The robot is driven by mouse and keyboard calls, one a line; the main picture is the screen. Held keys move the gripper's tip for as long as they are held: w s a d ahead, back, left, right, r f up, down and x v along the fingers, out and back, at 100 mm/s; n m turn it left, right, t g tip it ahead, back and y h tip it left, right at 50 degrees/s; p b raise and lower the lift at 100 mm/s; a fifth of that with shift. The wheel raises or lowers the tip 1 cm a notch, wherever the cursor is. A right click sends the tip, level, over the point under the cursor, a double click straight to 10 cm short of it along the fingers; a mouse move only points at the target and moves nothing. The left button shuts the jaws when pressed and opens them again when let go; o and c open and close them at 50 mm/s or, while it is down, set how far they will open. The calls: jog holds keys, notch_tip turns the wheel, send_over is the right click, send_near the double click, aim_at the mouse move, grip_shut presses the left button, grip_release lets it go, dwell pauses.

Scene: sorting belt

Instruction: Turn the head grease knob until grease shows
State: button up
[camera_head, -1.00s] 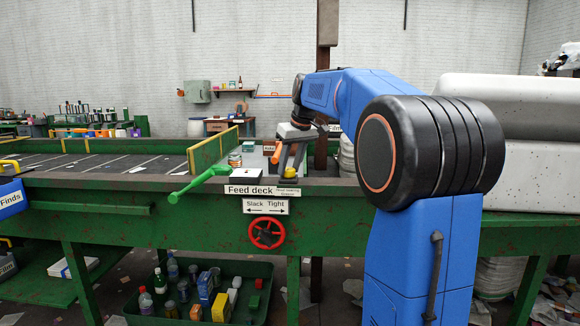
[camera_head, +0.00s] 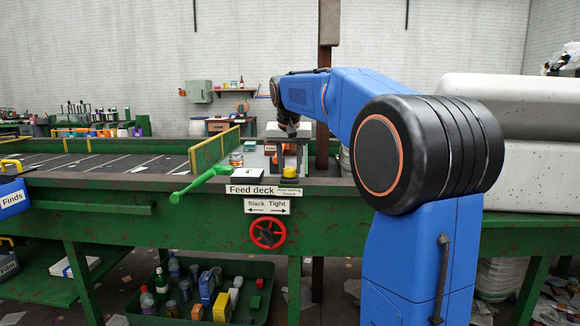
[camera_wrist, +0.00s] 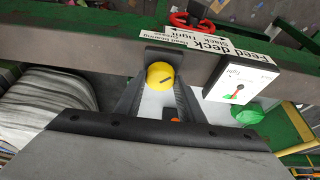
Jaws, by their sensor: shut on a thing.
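A yellow round knob (camera_head: 289,173) stands at the front edge of the feed deck, just above a small label (camera_head: 290,192) too small to read. In the wrist view the knob (camera_wrist: 160,76) shows a dark mark on its face. My gripper (camera_head: 289,163) points down at it, with a finger on either side. In the wrist view my gripper (camera_wrist: 161,83) is shut on the knob. The fingers and palm hide much of the surface around the knob, and grease cannot be made out.
A white box with a dial (camera_wrist: 239,82) stands close beside the knob. A green lever (camera_head: 200,184) sticks out to the left. A red handwheel (camera_head: 267,234) is below the "Slack Tight" sign (camera_head: 266,206). A green bin (camera_head: 262,310) of containers sits under the deck.

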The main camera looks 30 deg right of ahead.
dwell(0.4)
jog(key=o, duration=1)
jog(key=shift+o, duration=0.2)
jog(key=shift+r, duration=0.1)
jog(key=v, duration=1.7)
jog(key=shift+r, duration=0.1)
